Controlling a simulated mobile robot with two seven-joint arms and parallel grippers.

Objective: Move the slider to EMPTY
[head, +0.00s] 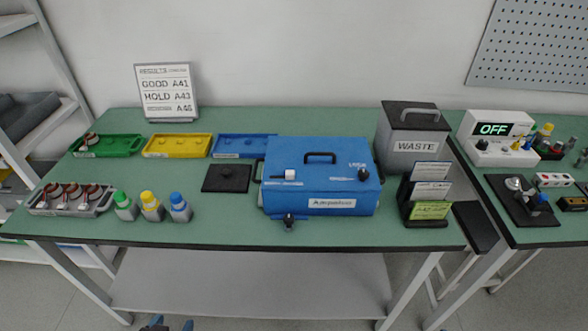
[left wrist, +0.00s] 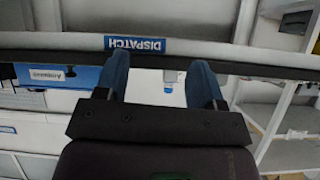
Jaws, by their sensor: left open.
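The blue box (head: 330,192) stands on the green table in the head view, with a black handle on its lid. A white block (head: 291,175) sits on a dark slot at the left of its top; it looks like the slider. Small lettering on the lid is too small to read, so I cannot tell which mark the block is at. My left gripper (head: 168,326) shows only as blue fingertips at the bottom edge, well in front of the box. In the left wrist view my left gripper (left wrist: 160,82) is open and empty. My right gripper is not in view.
Three bottles (head: 152,207) and a grey rack (head: 72,199) stand at the left front. A black plate (head: 227,178) lies left of the box. A card holder (head: 427,198) and the WASTE bin (head: 408,147) stand right. A DISPATCH label (left wrist: 135,44) shows in the left wrist view.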

